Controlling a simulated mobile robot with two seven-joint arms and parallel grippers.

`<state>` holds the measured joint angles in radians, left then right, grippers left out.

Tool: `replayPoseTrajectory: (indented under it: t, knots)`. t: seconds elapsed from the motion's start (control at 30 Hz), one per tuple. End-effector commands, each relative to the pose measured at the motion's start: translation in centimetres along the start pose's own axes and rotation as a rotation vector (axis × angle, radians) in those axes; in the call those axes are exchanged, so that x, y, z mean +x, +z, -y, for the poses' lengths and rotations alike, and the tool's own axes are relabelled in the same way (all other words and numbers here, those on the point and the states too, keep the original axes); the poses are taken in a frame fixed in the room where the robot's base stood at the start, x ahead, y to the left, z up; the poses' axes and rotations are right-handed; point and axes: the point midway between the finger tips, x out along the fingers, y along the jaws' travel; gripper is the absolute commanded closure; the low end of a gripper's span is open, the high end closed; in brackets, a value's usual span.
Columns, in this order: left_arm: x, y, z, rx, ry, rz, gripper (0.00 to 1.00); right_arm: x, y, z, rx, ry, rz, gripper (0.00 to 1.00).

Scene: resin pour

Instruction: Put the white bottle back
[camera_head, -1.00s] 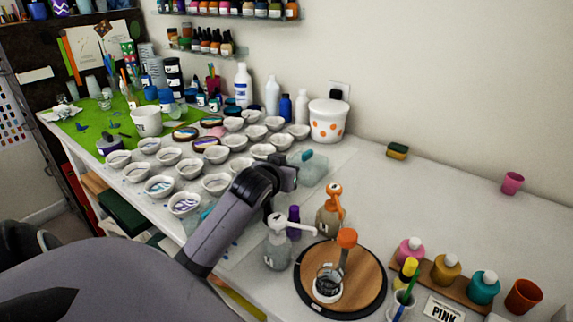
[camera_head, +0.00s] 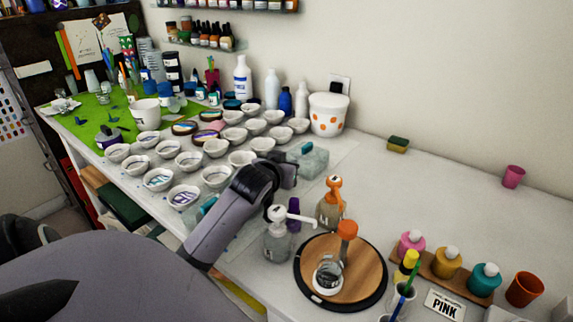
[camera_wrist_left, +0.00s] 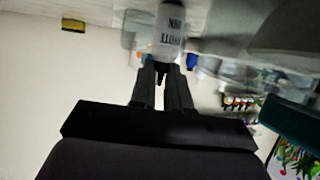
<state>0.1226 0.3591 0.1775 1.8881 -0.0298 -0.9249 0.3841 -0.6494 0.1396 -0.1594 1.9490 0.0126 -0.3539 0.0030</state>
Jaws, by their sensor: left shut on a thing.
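The white bottle (camera_wrist_left: 168,35) shows in the left wrist view, where the picture is upside down. Its label is partly readable. My left gripper (camera_wrist_left: 163,78) is shut on it near its dark top end, with the body beyond the fingertips. In the head view my left gripper (camera_head: 286,178) is over the table, between the bowls and the pump bottles. The arm hides its fingers, and I cannot make out the held bottle there. My right gripper is not in view.
A clear pump bottle (camera_head: 277,241) and an amber pump bottle (camera_head: 329,210) stand close to the left gripper. A round wooden board (camera_head: 370,268) is in front. Pink, gold and teal bottles stand in a wooden rack (camera_head: 429,269). Several white bowls fill the left side. The back right is mostly clear.

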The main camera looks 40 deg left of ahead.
Motion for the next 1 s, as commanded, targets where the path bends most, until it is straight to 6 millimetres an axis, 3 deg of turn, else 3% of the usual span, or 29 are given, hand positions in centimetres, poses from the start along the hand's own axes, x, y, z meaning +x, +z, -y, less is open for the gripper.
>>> replayPoseTrajectory:
  t: [0.17,0.2,0.27,0.67,0.77,1.0]
  knots:
    - [0.2,0.4,0.0,0.000,-0.001,0.001,1.00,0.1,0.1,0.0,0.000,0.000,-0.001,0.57]
    - [0.1,0.3,0.0,0.000,-0.001,0.000,0.74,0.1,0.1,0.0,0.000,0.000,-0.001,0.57]
    - [0.1,0.3,0.0,0.000,0.000,0.000,0.54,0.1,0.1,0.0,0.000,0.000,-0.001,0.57]
    - [-0.1,-0.4,0.0,0.000,0.000,-0.003,0.54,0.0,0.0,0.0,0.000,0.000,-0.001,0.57]
    - [-0.6,-1.8,0.0,-0.001,0.001,-0.005,0.54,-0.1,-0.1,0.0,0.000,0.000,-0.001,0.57]
    - [-2.8,-7.1,0.0,-0.001,0.000,-0.008,0.54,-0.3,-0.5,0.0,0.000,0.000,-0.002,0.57]
